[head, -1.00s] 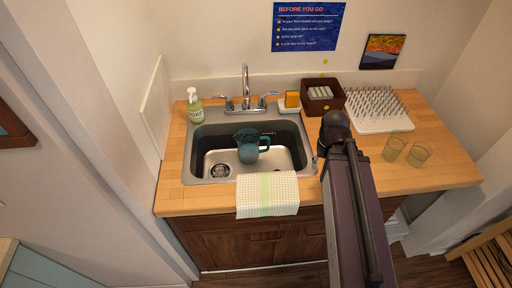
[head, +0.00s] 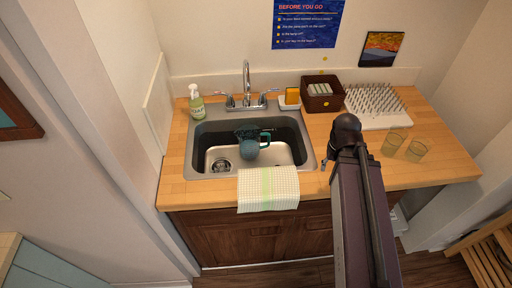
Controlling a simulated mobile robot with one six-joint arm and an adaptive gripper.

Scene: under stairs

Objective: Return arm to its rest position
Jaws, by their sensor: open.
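My arm shows in the head view as a long dark purple link with a black joint (head: 346,128) at its far end, over the front of the counter right of the sink. My gripper cannot be seen; the arm may hide it. A teal jug (head: 249,149) with a handle is in the sink basin (head: 212,158), apart from the visible arm. It looks tilted. A small bluish bit shows just left of the arm, too small to identify.
A checked towel (head: 268,190) hangs over the front edge.

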